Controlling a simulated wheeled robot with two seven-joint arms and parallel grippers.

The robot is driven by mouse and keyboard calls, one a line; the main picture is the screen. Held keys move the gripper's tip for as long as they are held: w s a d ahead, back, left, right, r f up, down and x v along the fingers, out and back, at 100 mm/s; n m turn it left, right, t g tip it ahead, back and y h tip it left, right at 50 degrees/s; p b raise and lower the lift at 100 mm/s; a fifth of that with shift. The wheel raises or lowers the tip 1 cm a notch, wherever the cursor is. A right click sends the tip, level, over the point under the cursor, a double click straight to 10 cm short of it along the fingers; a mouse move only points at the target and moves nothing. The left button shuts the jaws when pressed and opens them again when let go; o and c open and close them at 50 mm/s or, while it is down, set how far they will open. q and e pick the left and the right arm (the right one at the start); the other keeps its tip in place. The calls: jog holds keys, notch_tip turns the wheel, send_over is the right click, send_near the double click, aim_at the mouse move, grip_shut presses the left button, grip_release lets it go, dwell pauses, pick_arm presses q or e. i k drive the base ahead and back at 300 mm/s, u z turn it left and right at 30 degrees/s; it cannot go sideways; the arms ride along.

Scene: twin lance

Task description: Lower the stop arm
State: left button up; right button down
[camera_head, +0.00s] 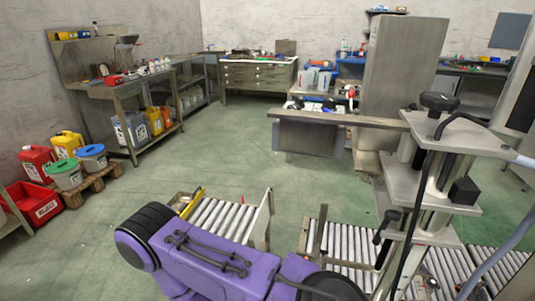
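A metal machine frame (425,210) with a black knob (439,101) on top stands at the right. A long flat metal bar (340,118) reaches left from near its top and lies about level. A small upright metal post (319,233) stands at the near roller conveyor (348,255). I cannot tell for sure which of these parts is the stop arm. A purple link of my arm (215,256) crosses the bottom of the view and hides part of the conveyor. Neither of my grippers shows.
Another roller conveyor section (225,218) lies left of centre, with a gap between it and the near section. Cables hang on the machine. Coloured canisters (67,143) and a red crate (34,204) stand at the left wall. The green floor (225,145) is clear in the middle.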

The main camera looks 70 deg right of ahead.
aim_at(323, 210)
jog(key=i, duration=2.05)
jog(key=z, duration=4.75)
jog(key=i, duration=0.5)
